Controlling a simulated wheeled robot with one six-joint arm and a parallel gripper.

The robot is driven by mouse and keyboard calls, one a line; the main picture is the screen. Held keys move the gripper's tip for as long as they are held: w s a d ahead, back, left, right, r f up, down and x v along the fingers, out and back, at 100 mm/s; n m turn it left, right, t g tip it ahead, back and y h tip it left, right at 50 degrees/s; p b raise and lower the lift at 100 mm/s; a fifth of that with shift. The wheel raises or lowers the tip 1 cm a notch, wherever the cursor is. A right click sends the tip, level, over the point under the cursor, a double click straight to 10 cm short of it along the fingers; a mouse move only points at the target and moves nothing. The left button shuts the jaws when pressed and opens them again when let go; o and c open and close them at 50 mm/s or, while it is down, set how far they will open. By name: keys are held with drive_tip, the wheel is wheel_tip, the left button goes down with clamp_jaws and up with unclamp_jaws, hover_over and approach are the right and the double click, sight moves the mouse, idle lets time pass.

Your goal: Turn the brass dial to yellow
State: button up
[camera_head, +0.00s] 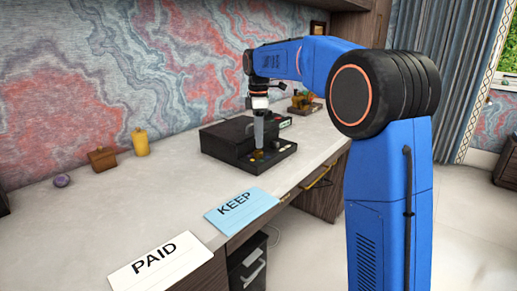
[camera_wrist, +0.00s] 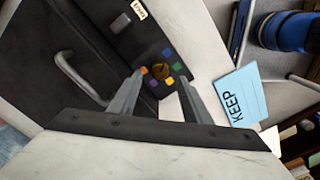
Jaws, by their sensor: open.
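The brass dial (camera_wrist: 159,71) sits on the dark front ledge of a black box (camera_wrist: 92,60). Coloured marks ring it: an orange one (camera_wrist: 144,71), a blue one (camera_wrist: 167,54), a green one (camera_wrist: 177,66) and a yellow one (camera_wrist: 169,81). Which mark the dial points to is too small to tell. My gripper (camera_wrist: 163,82) is open, with its fingers on either side of the dial in the wrist view; I see no contact. In the head view my gripper (camera_head: 259,138) points down just over the dial (camera_head: 257,154), partly hiding it.
A blue KEEP card (camera_head: 241,211) and a white PAID card (camera_head: 160,266) lie at the desk's front edge. A yellow canister (camera_head: 140,143), a small wooden box (camera_head: 102,159) and a purple ball (camera_head: 61,180) stand left. The desk between is clear.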

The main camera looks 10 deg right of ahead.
sight(259, 151)
drive_tip(key=shift+f, duration=2.35)
drive_tip(key=c, duration=1)
